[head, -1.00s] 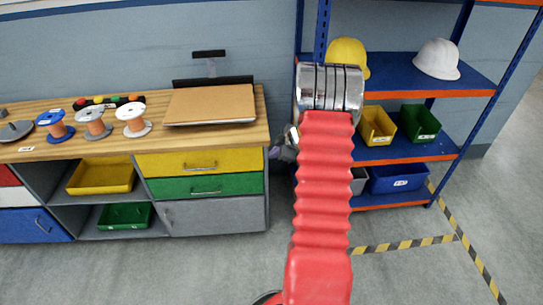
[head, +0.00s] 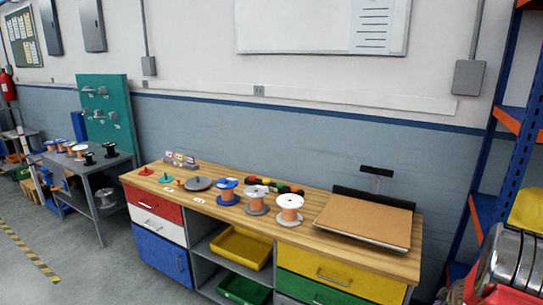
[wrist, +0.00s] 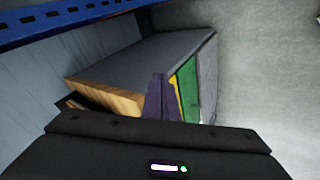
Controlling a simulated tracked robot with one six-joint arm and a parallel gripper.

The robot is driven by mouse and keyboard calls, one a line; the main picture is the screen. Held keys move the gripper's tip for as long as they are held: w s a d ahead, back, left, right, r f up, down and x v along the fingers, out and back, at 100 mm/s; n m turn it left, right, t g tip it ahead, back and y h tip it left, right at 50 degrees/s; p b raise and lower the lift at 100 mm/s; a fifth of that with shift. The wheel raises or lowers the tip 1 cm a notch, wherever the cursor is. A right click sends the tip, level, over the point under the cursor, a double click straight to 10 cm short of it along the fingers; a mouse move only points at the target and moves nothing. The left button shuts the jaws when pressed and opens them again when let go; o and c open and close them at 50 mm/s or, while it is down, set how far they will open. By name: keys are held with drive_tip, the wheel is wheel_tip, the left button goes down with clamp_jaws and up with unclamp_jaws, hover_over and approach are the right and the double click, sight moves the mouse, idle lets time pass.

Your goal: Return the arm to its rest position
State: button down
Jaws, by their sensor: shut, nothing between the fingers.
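My arm shows at the lower right edge of the head view, with its ribbed metal joint (head: 512,262) and a piece of its red cover. A small grey piece beside it is cut off by the bottom edge, so the gripper is hardly visible there. In the wrist view my gripper (wrist: 160,98) shows as dark purple fingers close together above its black housing. The fingers are shut and empty. Past them is the end of the wooden-topped bench (wrist: 105,97), with its grey side and green and yellow drawer fronts.
The bench (head: 300,235) carries several wire spools and a flat brown-topped device (head: 365,217). A blue shelf rack (head: 490,180) stands close to my arm at the right; its blue beam (wrist: 60,25) crosses the wrist view. Grey floor (wrist: 265,70) is clear.

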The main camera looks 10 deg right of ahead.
drive_tip(key=s+a+r+m+g+h, duration=0.35)
drive_tip(key=s+a+r+m, duration=0.5)
drive_tip(key=r, duration=0.45)
drive_tip(key=s+a+r+y, duration=0.2)
drive_tip(key=s+a+r, duration=0.2)
drive_tip(key=a, duration=0.9)
drive_tip(key=s+a+r+n+t+y, duration=0.1)
drive_tip(key=s+a+r, duration=0.4)
drive_tip(key=a, duration=0.9)
drive_tip(key=s+a+r+n+t+y, duration=0.1)
drive_tip(key=s+a+r+y, duration=0.3)
drive_tip(key=a, duration=0.9)
wheel_tip(320, 180, up, 3)
drive_tip(key=shift+s+a+r, duration=0.1)
drive_tip(key=shift+s+a, duration=0.3)
drive_tip(key=shift+s, duration=0.1)
drive_tip(key=shift+t, duration=0.25)
